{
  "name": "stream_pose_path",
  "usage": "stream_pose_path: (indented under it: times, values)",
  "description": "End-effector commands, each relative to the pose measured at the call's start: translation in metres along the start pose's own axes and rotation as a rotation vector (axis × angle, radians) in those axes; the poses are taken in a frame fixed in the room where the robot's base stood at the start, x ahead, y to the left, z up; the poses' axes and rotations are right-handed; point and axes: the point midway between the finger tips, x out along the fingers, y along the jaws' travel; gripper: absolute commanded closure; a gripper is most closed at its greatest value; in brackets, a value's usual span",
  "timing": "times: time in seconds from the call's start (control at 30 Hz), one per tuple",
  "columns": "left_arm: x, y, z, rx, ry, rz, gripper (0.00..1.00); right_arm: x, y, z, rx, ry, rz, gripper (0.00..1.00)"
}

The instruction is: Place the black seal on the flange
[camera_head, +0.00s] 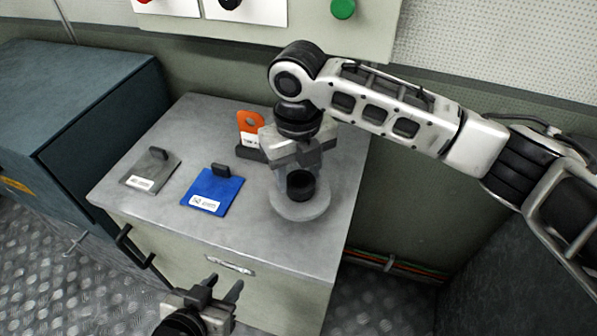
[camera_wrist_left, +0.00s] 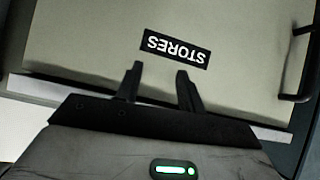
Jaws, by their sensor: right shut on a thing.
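The black seal (camera_head: 301,186) is a short dark ring at the right side of the cabinet top. The flange (camera_head: 299,210) is a pale grey round piece standing on the cabinet top directly below it. My right gripper (camera_head: 298,167) points down from above and is shut on the black seal, which is at the top of the flange. I cannot tell whether the seal touches the flange, as the gripper partly hides them. My left gripper (camera_head: 222,291) is empty in front of the cabinet; its fingers (camera_wrist_left: 161,84) are apart in the left wrist view.
The grey cabinet top (camera_head: 255,225) also carries a blue plate (camera_head: 208,196), a grey plate (camera_head: 151,172) and an orange tag (camera_head: 250,122) behind them. A dark blue cabinet (camera_head: 75,105) stands at left. The cabinet's front (camera_wrist_left: 90,45) bears a STORES label.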

Motion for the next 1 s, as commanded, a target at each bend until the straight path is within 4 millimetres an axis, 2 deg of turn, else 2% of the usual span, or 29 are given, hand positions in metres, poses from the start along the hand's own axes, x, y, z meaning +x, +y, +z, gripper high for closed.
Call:
stream_pose_path:
  times: [0.1,0.43,0.47,0.5,0.53,0.83,1.0]
  values:
    - [0.0,0.0,-0.001,0.002,0.0,-0.001,0.61,0.009,-0.001,0.0,0.0,0.0,-0.001,0.75]
    - [0.001,-0.001,0.005,0.002,-0.012,-0.002,0.61,0.012,-0.001,0.0,0.001,0.0,0.0,0.75]
    - [0.001,-0.001,0.005,0.002,-0.012,-0.002,0.61,0.012,-0.001,0.0,0.001,-0.001,0.0,0.45]
    - [0.001,-0.001,0.005,0.002,-0.012,-0.002,0.61,0.012,-0.001,0.0,0.001,-0.001,0.0,0.34]
    - [0.001,-0.001,0.004,0.002,-0.011,-0.002,0.61,0.012,-0.001,0.0,0.001,-0.001,0.0,0.32]
    - [0.001,-0.001,0.003,0.002,-0.008,-0.002,0.61,0.009,-0.001,0.0,0.001,-0.002,-0.001,0.32]
    - [0.001,-0.001,0.002,0.002,-0.005,-0.002,0.61,-0.011,-0.001,0.001,0.001,-0.005,0.0,0.32]
